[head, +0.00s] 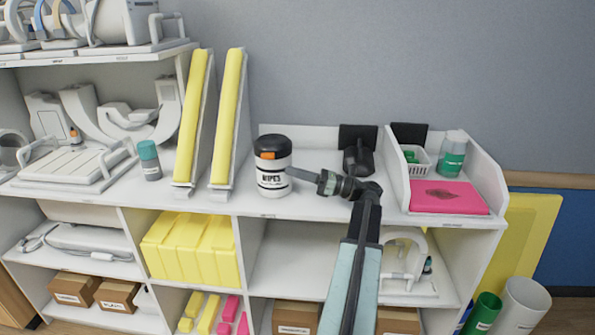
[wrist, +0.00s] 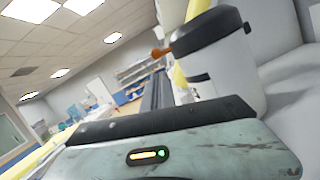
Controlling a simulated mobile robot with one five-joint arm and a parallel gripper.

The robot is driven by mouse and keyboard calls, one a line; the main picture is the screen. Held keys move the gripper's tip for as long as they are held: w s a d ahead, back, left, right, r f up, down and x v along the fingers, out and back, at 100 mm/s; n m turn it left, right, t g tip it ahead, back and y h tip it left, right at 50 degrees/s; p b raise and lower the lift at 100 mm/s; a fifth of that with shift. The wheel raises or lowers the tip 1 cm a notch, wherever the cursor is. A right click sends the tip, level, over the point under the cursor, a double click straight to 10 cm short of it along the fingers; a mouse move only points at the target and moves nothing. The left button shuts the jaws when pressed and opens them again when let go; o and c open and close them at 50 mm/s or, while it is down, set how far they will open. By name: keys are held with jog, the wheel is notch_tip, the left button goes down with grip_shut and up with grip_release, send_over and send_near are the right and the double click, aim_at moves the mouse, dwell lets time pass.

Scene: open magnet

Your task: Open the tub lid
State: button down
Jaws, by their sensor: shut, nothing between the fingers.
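The white wipes tub (head: 273,182) stands upright on the top shelf, with a black lid (head: 272,145) on it. An orange tab (head: 267,155) shows at the lid's front edge. My gripper (head: 292,172) is shut and empty, with its tips at the right side of the tub, below the lid. I cannot tell whether the tips touch the tub. In the wrist view the tub (wrist: 232,72) is tilted in the picture at upper right, with its dark lid (wrist: 212,28) and the orange tab (wrist: 161,53) sticking out to the left. The lid looks closed.
Two yellow pads in upright holders (head: 229,120) stand left of the tub. A small grey-green bottle (head: 149,160) is further left. A white tray at right holds a pink pad (head: 448,197), a basket (head: 416,160) and a bottle (head: 453,155). Bare shelf lies around the tub.

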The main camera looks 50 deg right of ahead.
aim_at(274, 171)
jog(key=p+x, duration=0.1)
jog(key=x, duration=0.5)
jog(key=shift+w+a, duration=0.15)
